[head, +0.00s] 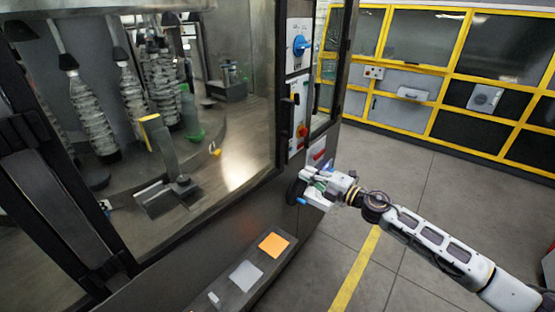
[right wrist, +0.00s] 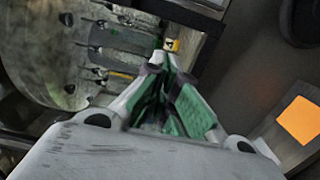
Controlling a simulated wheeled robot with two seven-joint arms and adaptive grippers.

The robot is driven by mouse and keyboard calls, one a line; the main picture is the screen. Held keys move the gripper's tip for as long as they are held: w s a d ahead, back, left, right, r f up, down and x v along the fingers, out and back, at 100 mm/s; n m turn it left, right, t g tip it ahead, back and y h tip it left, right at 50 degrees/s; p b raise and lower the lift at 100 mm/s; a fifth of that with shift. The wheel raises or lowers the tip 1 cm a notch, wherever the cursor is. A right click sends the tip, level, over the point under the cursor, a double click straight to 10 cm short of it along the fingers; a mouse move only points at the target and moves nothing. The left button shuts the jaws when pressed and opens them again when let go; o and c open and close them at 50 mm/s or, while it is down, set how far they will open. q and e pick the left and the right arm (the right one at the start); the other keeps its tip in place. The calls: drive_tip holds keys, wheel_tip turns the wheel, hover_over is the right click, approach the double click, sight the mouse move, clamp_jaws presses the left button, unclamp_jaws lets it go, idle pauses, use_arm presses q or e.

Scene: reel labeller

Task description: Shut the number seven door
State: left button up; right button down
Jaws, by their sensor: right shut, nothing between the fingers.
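A large glass-panelled machine door or panel (head: 235,130) with a dark frame fills the left and middle of the head view. I see no number seven on it, and cannot tell whether it is fully shut. My right gripper (head: 300,192) is at the frame's lower right corner, below the control panel. In the right wrist view its green-padded fingers (right wrist: 170,88) are shut with nothing between them. A dark rounded part (head: 293,190) is beside the fingertips; I cannot tell whether they touch it. My left gripper is not in view.
A control panel (head: 299,45) with a blue knob is right of the glass. Below the glass, a ledge carries an orange square (head: 273,244) and a grey square (head: 245,275). Yellow-framed cabinets (head: 430,70) stand behind. The floor (head: 440,185) on the right is clear.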

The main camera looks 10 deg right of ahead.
drive_tip(key=shift+w+a, duration=0.1)
drive_tip(key=shift+a, duration=0.05)
drive_tip(key=p, duration=0.2)
approach(271, 156)
drive_tip(key=shift+p+x, duration=0.75)
drive_tip(key=shift+x, duration=2.7)
drive_tip(key=shift+w+r, duration=0.1)
drive_tip(key=shift+w, duration=0.05)
